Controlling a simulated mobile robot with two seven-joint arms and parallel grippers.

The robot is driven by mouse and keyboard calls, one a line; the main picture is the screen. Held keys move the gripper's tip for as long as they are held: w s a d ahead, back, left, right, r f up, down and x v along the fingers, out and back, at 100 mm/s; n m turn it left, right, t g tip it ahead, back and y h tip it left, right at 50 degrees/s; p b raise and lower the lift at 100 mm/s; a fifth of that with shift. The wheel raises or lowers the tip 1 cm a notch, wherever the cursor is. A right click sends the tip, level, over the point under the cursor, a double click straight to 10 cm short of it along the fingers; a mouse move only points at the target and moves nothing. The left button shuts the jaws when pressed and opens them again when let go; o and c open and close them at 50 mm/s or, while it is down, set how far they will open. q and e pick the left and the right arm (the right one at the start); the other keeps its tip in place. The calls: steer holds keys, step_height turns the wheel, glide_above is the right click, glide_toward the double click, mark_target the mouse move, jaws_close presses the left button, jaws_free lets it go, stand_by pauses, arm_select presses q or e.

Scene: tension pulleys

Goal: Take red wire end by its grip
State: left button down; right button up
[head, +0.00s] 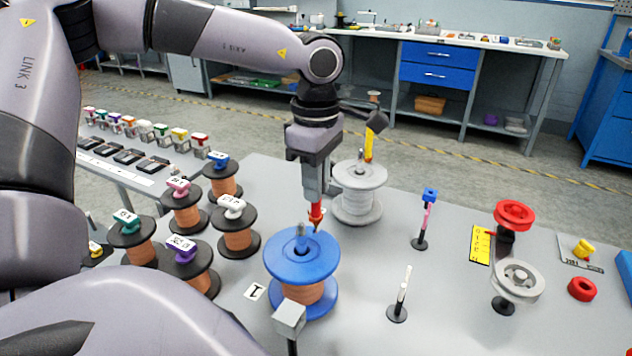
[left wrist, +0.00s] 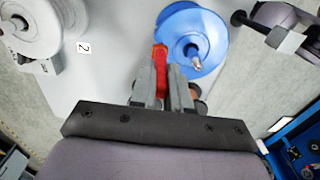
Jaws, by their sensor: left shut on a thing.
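The red wire end's grip (head: 317,213) is a small red piece just above the far rim of the blue-flanged spool. My left gripper (head: 317,198) points down from above and is shut on it. In the left wrist view the red grip (left wrist: 160,70) sits between the fingers (left wrist: 166,75). The blue spool (head: 290,252) with copper-coloured winding stands just in front of the gripper, and it also shows in the left wrist view (left wrist: 205,28). The wire itself is too small to make out. My right gripper is not in view.
A white spool (head: 358,200) stands behind the gripper with a yellow piece above it. Several copper spools with coloured tags stand left. Thin posts (head: 398,300), a red pulley (head: 514,215) and a grey pulley (head: 518,280) stand right. A grey block on a post (head: 289,318) is in front.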

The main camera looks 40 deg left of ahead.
arm_select(q)
steer(key=shift+r, duration=0.45)
steer(key=shift+r+p, duration=0.4)
steer(key=shift+r, duration=0.15)
stand_by(0.4)
